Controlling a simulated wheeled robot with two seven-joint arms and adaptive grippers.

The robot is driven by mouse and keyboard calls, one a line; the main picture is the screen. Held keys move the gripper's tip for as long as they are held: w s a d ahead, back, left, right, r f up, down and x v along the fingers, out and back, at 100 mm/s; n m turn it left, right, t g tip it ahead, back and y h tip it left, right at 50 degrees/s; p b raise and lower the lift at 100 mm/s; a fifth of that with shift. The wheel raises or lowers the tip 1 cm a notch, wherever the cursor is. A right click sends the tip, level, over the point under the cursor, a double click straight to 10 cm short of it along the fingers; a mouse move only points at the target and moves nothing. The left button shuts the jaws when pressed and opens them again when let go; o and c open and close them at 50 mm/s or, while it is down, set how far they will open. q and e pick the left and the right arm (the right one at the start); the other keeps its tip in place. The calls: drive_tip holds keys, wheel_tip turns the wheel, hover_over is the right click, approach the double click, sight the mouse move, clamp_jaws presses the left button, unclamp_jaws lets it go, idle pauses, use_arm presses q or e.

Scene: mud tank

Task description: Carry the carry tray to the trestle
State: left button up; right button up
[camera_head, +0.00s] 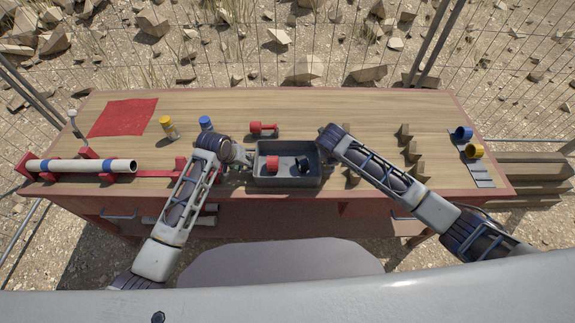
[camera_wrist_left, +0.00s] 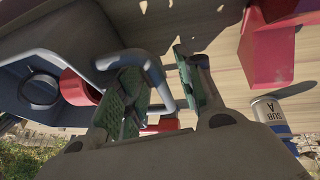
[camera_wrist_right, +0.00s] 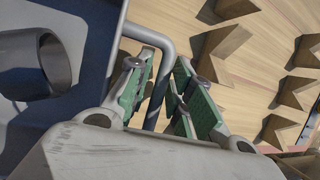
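The carry tray (camera_head: 287,183) is a grey box near the front edge of the workbench, with a bar handle at each end. It holds a red fitting (camera_head: 273,163) and a dark ring-shaped fitting (camera_head: 302,165). My left gripper (camera_wrist_left: 160,92) is open, its green-padded fingers on either side of the left handle (camera_wrist_left: 150,62). My right gripper (camera_wrist_right: 160,95) is open around the right handle (camera_wrist_right: 167,50), with gaps visible beside the bar. In the head view, my wrists partly hide both handles. I cannot make out a trestle in these views.
On the workbench (camera_head: 350,105) lie a red cloth (camera_head: 122,117), a pipe (camera_head: 82,166) on red supports, yellow (camera_head: 168,128) and blue (camera_head: 205,123) bottles, and a red fitting (camera_head: 263,129). Wooden blocks (camera_head: 405,133) stand right of the tray. Mesh fencing runs behind.

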use_arm(q)
drive_tip(key=c, duration=0.4)
use_arm(e)
drive_tip(key=c, duration=0.4)
use_arm(q)
clamp_jaws()
use_arm(e)
clamp_jaws()
use_arm(q)
drive_tip(key=shift+r, duration=0.2)
use_arm(e)
drive_tip(key=shift+r, duration=0.2)
